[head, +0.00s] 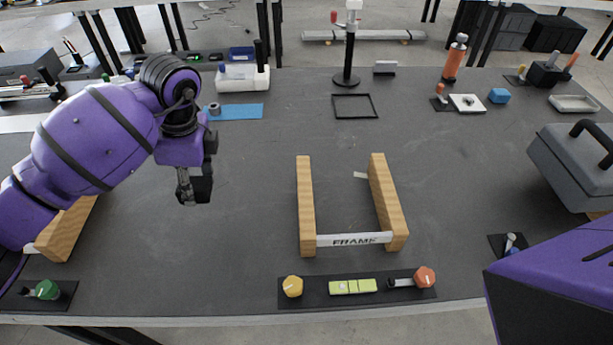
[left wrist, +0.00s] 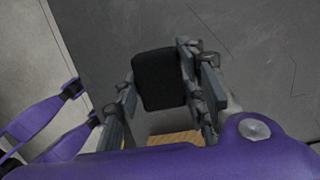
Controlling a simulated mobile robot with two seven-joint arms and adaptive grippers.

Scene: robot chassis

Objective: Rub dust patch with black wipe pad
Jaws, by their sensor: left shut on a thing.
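The black wipe pad (left wrist: 158,80) sits between the fingers of my left gripper in the left wrist view. My left gripper (head: 194,188) is left of centre in the head view, pointing down over the dark grey table top (head: 240,190), and is shut on the pad. I cannot tell whether the pad touches the table or hangs above it. I cannot make out a clear dust patch; only faint pale smudges show on the table. My right gripper is out of view; only a purple part of my body shows at the lower right.
A wooden frame (head: 307,205) labelled FRAME stands right of my left gripper. A blue mat (head: 236,112) and a white box (head: 243,83) lie behind it. A wooden block (head: 70,228) is at the left, partly behind my arm. A knob panel (head: 315,287) lies at the front edge.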

